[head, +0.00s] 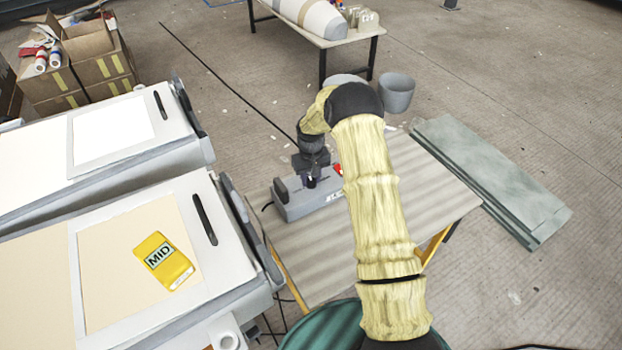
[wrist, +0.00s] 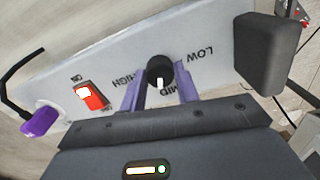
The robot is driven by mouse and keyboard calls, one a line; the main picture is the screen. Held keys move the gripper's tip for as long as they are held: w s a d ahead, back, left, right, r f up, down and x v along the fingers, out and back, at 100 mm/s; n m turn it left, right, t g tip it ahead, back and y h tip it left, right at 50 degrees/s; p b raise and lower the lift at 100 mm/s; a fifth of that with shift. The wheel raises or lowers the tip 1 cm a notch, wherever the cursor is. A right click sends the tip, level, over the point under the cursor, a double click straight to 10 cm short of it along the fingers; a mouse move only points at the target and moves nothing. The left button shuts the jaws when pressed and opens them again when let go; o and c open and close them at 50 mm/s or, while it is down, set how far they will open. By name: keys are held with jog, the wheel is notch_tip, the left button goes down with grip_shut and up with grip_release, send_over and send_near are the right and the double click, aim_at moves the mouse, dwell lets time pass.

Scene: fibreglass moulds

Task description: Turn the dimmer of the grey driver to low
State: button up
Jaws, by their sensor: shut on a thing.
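The grey driver (head: 305,198) lies on the small table, below my arm in the head view. In the wrist view its pale grey face (wrist: 215,78) carries the words HIGH, MID and LOW around a black dimmer knob (wrist: 159,68). The knob's white mark points down the picture, at MID. My gripper (wrist: 161,86) has its two purple fingers on either side of the knob and is shut on it. In the head view my gripper (head: 312,176) hangs over the driver and hides part of its top.
A red rocker switch (wrist: 91,96) and a purple plug (wrist: 41,121) with a black cable sit on the driver's left in the wrist view. White lightbox-like tables stand left; one bears a yellow MID card (head: 163,261). A grey bucket (head: 396,92) stands beyond the table.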

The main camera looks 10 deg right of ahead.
aim_at(311, 180)
jog(key=n, duration=0.5)
jog(key=shift+n, duration=0.3)
jog(key=n, duration=1)
jog(key=shift+n+p, duration=0.3)
jog(key=shift+n, duration=0.1)
jog(key=n, duration=0.5)
jog(key=shift+p, duration=0.3)
jog(key=o, duration=1)
notch_tip(311, 180, up, 17)
jog(key=shift+r+b, duration=0.2)
jog(key=shift+b, duration=0.55)
